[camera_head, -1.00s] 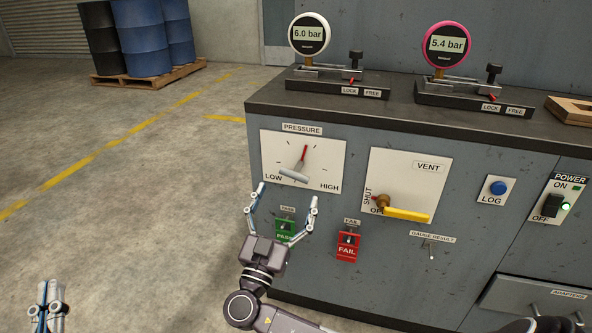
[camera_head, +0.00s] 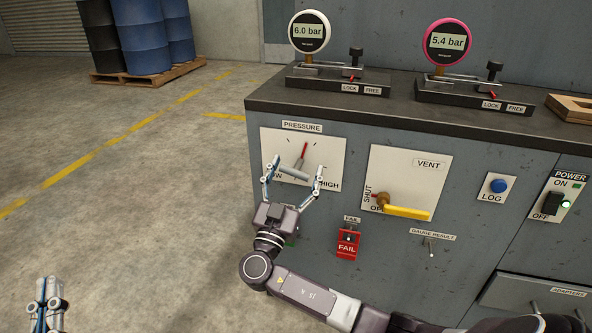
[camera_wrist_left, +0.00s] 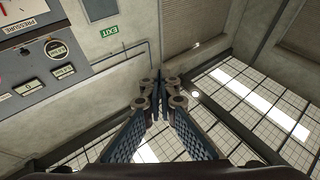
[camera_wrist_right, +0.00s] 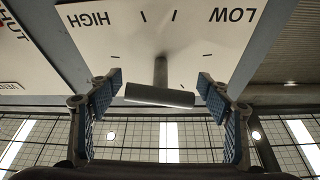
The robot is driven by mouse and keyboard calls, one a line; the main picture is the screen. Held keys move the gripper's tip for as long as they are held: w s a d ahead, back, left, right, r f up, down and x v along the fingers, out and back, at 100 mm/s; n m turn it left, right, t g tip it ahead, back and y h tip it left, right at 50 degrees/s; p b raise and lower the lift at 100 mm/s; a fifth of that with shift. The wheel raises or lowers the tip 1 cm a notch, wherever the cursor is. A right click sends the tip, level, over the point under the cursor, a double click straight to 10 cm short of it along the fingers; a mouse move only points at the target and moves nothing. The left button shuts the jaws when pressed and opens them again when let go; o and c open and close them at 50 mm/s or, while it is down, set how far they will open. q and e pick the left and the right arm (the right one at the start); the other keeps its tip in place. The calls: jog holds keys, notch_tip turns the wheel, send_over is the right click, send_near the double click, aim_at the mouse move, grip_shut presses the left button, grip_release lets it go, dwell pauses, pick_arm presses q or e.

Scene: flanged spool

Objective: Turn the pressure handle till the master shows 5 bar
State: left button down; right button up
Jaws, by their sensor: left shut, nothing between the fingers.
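The pressure handle (camera_head: 294,173) is a grey bar with a red pointer on a white PRESSURE plate (camera_head: 332,152). The pointer stands near upright, leaning slightly right, between LOW and HIGH. My right gripper (camera_head: 294,166) is open, its fingers on either side of the handle. In the right wrist view the bar (camera_wrist_right: 160,96) lies between the fingers with gaps at both ends. A white-rimmed gauge (camera_head: 309,32) reads 6.0 bar and a pink-rimmed gauge (camera_head: 447,43) reads 5.4 bar; I cannot read which is the master. My left gripper (camera_head: 48,284) is shut and empty, low at the left.
The vent plate (camera_head: 437,165) with its yellow lever (camera_head: 407,213) is right of the pressure plate. The red FAIL tag (camera_head: 347,244) hangs below; the PASS tag is mostly hidden behind my right gripper. A LOG button (camera_head: 498,186) and power switch (camera_head: 553,204) are further right.

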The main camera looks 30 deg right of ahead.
jog(key=c, duration=0.7)
jog(key=shift+f, duration=0.1)
jog(key=n+t+y+b, duration=0.1)
jog(key=n, duration=0.1)
jog(key=shift+n, duration=0.4)
jog(key=shift+c, duration=0.2)
pick_arm(q)
jog(key=shift+s+r+t+h, duration=0.1)
jog(key=shift+s+r+t, duration=0.35)
jog(key=shift+r, duration=0.25)
jog(key=shift+s+r+t+h, duration=0.1)
jog(key=shift+s+r+t, duration=0.25)
jog(key=shift+r, duration=0.35)
jog(key=shift+s+r+t+h, duration=0.1)
jog(key=shift+s+r+t, duration=0.25)
jog(key=shift+r+t, duration=0.25)
pick_arm(e)
jog(key=shift+n+t, duration=0.4)
jog(key=shift+n, duration=0.3)
pick_arm(q)
jog(key=shift+r, duration=0.1)
pick_arm(e)
jog(key=o, duration=1.2)
jog(key=v, duration=1.2)
jog(key=shift+s, duration=0.15)
